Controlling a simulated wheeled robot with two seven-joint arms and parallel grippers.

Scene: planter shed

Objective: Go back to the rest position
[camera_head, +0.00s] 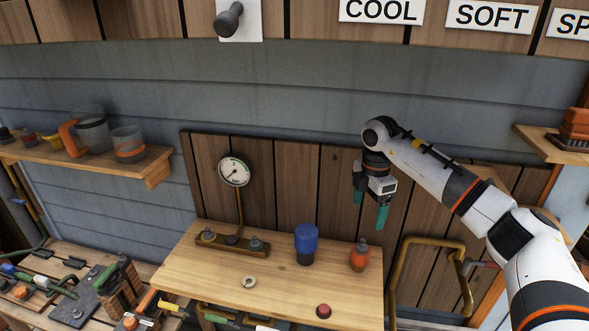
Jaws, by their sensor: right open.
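My right arm comes in from the right, and my right gripper (371,212) hangs above the back right of the wooden table (215,284). Its teal fingers point down, apart, with nothing seen between them. It is above and near an orange bottle-like item (360,256) and a blue-topped dark container (306,244), seemingly apart from both. My left gripper is not in view.
A dial gauge (234,171) stands on a base at the table's back left. A small ring (249,282) and a red button (323,311) are on the table. A left shelf (150,165) holds cups. A brass pipe frame (398,280) stands right of the table.

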